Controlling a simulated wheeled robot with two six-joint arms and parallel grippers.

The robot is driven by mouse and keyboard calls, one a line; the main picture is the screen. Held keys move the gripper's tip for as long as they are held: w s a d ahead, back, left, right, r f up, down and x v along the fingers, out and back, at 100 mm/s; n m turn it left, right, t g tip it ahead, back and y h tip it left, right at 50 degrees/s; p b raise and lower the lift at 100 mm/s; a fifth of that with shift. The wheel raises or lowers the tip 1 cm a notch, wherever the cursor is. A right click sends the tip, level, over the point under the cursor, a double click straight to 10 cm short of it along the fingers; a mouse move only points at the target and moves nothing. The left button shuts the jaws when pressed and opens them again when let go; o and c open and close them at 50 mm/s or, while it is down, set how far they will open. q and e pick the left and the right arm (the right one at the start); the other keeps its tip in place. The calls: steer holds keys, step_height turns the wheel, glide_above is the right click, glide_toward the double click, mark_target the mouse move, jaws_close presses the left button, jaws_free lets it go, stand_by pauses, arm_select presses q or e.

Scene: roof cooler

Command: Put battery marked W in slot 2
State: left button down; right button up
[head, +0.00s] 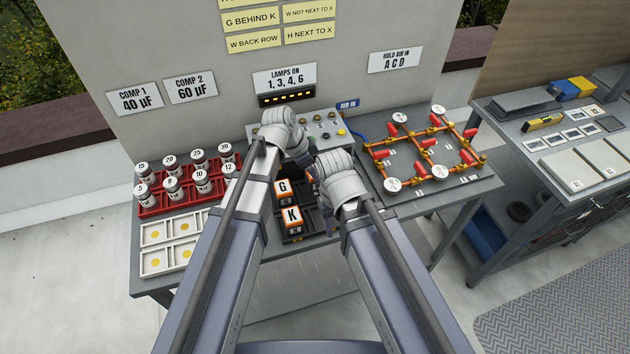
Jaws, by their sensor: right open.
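A black battery tray (293,240) stands in the middle of the bench. Two orange-and-white batteries show in it: one marked G (283,188), and one marked K (292,216) in front of it. I cannot make out a battery marked W or a slot 2 label; my arms cover much of the tray's back and right. My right gripper (318,186) is over the tray's right part, open, with its fingers mostly behind its wrist. My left gripper (298,153) reaches to the back of the tray, before the lamp panel; its fingers are hidden.
Yellow notes (252,20) on the wall read G behind K, W back row, W not next to X, H next to X. A red rack of cylinders (176,188) and white trays (170,244) stand left. A pipe assembly (425,150) stands right. The bench front is clear.

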arm_select(q)
steer(key=shift+f+b, duration=1.25)
steer(key=shift+f, duration=0.35)
steer(key=shift+f, duration=0.2)
jaws_free()
steer(key=shift+r, duration=0.2)
steer(key=shift+a+r+p, duration=0.15)
steer(key=shift+r+p, duration=0.4)
steer(key=shift+r, duration=0.05)
steer(key=shift+p+v, duration=4.95)
steer(key=shift+v, duration=0.45)
